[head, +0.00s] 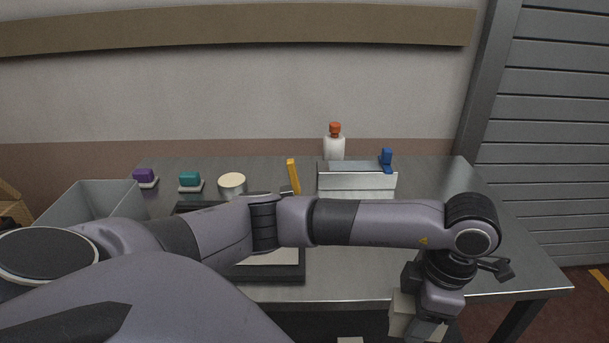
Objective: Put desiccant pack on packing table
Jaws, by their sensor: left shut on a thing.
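My left arm reaches across the view to the right, and its gripper (424,328) points down in front of the table's front edge. The gripper is shut on a pale beige block-shaped pack (400,314), which I take to be the desiccant pack. The gripper hides part of the pack, and the fingertips run near the bottom edge of the view. The packing table (430,178) is a grey metal table whose top lies behind the gripper. My right gripper is not in view.
A white box with a blue handle (357,182), a white bottle with an orange cap (334,148), a cream round tub (232,184), and purple (144,175) and teal (190,179) blocks stand at the back. A grey bin (88,203) is left. The table's right side looks clear.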

